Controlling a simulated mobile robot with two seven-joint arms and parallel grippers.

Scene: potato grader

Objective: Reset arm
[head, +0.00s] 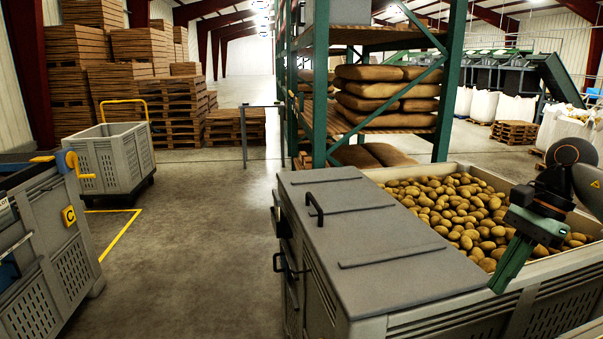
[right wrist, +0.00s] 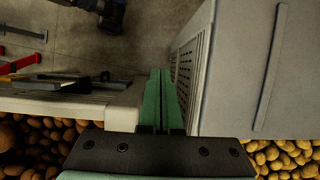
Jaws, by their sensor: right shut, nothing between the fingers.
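My right gripper (head: 508,268) hangs at the right of the head view, its green fingers pointing down and to the left over the near rim of the potato crate (head: 540,282). In the right wrist view the two green fingers (right wrist: 160,75) lie side by side, shut and empty. Potatoes (head: 465,212) fill the crate behind the gripper. They also show at the lower right of the right wrist view (right wrist: 288,158). My left gripper is not in view.
A grey lidded box (head: 365,230) with black handles adjoins the crate. A green rack (head: 445,100) holding sacks stands behind. A grey bin (head: 85,265) is at the left, with a wheeled bin (head: 118,160) beyond. The floor (head: 185,240) between is clear.

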